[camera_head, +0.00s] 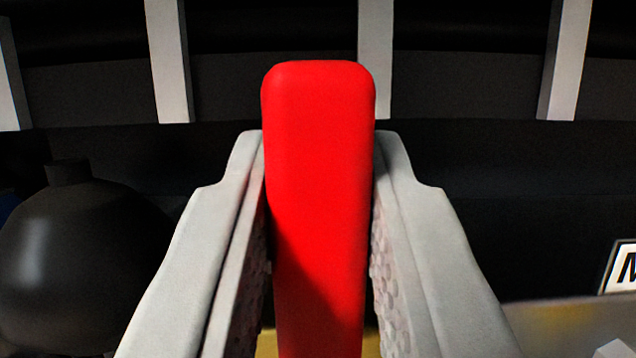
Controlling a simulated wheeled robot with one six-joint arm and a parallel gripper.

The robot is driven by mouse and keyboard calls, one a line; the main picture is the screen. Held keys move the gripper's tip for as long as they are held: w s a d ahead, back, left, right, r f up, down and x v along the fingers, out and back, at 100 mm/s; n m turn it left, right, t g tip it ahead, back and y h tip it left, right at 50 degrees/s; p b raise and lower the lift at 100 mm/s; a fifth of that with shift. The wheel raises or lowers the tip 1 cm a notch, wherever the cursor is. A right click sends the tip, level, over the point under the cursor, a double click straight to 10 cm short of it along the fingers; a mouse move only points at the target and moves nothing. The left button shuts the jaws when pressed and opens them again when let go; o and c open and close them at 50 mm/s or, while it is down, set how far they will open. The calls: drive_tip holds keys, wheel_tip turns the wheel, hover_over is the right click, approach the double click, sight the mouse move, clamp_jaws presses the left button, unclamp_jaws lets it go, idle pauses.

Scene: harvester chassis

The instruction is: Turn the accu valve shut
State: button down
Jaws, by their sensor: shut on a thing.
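A bright red handle (318,180) with rounded corners stands upright in the middle of the camera view. I take it to be the accu valve's handle. My gripper (319,150) is shut on it, with one pale grey finger against each side. The top of the handle reaches above the fingertips. The lower end of the handle and the valve body run out of the bottom of the picture and are hidden.
A dark round vessel (75,265) with a short neck is at the left. Grey upright bars (168,60) cross the dark structure behind. A white label (622,268) with a black letter is at the right edge. A yellowish surface (560,318) shows low at the right.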

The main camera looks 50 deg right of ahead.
drive_tip(key=c, duration=1.3)
unclamp_jaws()
drive_tip(key=shift+f, duration=0.2)
drive_tip(key=shift+o, duration=0.2)
drive_tip(key=shift+r, duration=0.1)
drive_tip(key=v, duration=1.7)
drive_tip(key=shift+a, duration=0.2)
drive_tip(key=shift+s, duration=0.1)
